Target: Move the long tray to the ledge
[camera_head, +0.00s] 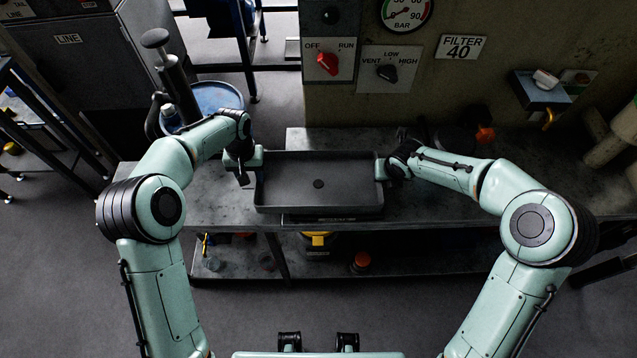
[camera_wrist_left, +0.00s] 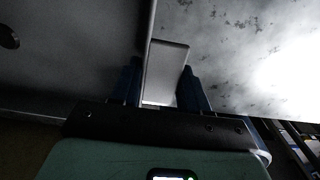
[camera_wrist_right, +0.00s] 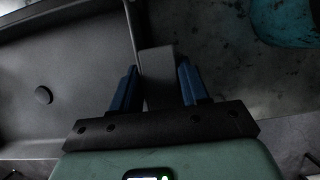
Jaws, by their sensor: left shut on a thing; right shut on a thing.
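The long tray (camera_head: 300,170) is dark grey and shallow with a raised rim, and shows a small dark round spot in its floor. It looks level, over the workbench; I cannot tell whether it touches the top. My left gripper (camera_head: 252,160) is shut on the tray's left end handle (camera_wrist_left: 167,70), with a blue finger on each side. My right gripper (camera_head: 384,168) is shut on the right end handle (camera_wrist_right: 158,75) in the same way. A raised dark slab (camera_head: 345,139) behind the tray may be the ledge; I cannot tell for sure.
The worn grey workbench (camera_head: 450,208) has bare room right of the tray. Behind stands a panel with a red knob (camera_head: 327,62) and a gauge (camera_head: 406,12). A blue drum (camera_head: 215,97) is at the back left. An orange-capped item (camera_head: 484,136) sits back right.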

